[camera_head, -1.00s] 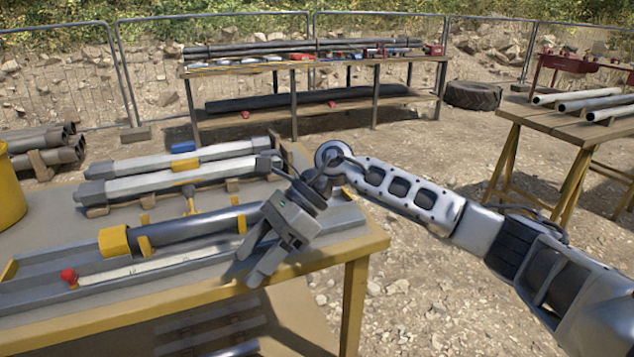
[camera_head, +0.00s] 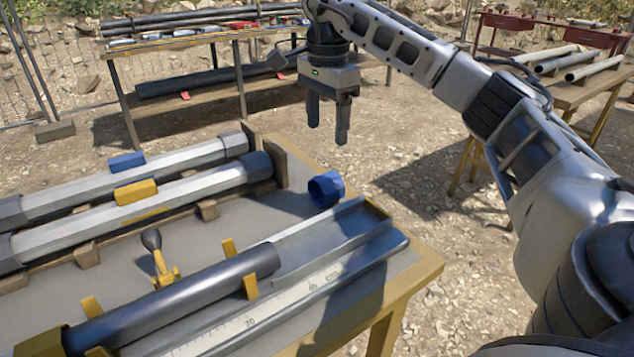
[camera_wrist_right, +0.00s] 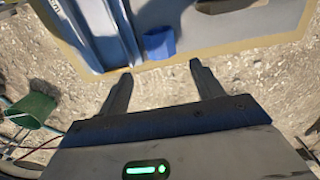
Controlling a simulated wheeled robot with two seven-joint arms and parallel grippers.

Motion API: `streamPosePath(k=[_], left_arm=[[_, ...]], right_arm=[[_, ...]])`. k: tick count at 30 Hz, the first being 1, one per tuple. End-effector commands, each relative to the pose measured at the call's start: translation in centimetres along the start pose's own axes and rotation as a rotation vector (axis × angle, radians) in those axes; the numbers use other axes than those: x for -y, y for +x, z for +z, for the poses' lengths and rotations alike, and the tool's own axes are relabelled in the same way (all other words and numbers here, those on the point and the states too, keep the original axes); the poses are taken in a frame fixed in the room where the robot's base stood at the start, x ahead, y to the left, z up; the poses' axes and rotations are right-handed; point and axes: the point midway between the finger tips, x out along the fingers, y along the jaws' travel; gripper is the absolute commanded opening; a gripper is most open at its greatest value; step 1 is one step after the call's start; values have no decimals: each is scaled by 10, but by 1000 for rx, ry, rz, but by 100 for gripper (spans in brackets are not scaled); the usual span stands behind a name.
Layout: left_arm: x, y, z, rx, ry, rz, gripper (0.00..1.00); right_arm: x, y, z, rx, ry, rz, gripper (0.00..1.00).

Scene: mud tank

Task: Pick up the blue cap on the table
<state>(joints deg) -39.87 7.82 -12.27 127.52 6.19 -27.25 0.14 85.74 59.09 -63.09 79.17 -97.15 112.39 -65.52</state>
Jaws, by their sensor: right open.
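The blue cap (camera_head: 326,188) sits on the grey top of the near table (camera_head: 290,205), near its far right corner and beside the end of the metal channel. It also shows in the right wrist view (camera_wrist_right: 159,43), near the table edge, ahead of the fingertips. My right gripper (camera_head: 328,134) is open and empty, fingers pointing down. In the head view it appears above the cap; in the wrist view its fingertips (camera_wrist_right: 163,70) are apart from the cap, over the ground outside the table edge. My left gripper is not in view.
A dark tube (camera_head: 180,295) lies in yellow holders along the near table. Two light core barrels (camera_head: 150,205) rest behind it, with a small black-knobbed yellow clamp (camera_head: 158,262) between. A loaded rack table (camera_head: 240,50) stands behind. A pipe table (camera_head: 590,90) stands right.

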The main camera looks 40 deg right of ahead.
Motion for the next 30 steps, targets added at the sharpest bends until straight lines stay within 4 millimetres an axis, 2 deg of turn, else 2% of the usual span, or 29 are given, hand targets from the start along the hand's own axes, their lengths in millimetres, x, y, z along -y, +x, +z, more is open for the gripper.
streamPosePath(k=[1,3,9,17,25,30], left_arm=[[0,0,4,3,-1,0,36],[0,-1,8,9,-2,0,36],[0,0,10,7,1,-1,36],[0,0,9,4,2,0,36],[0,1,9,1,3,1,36],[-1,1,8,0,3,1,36]], right_arm=[[-1,15,0,-1,1,6,66],[-1,31,0,-1,0,6,66],[0,68,1,1,0,4,66],[0,88,3,3,0,2,66],[2,126,10,3,0,4,66],[2,136,10,4,0,1,66]])
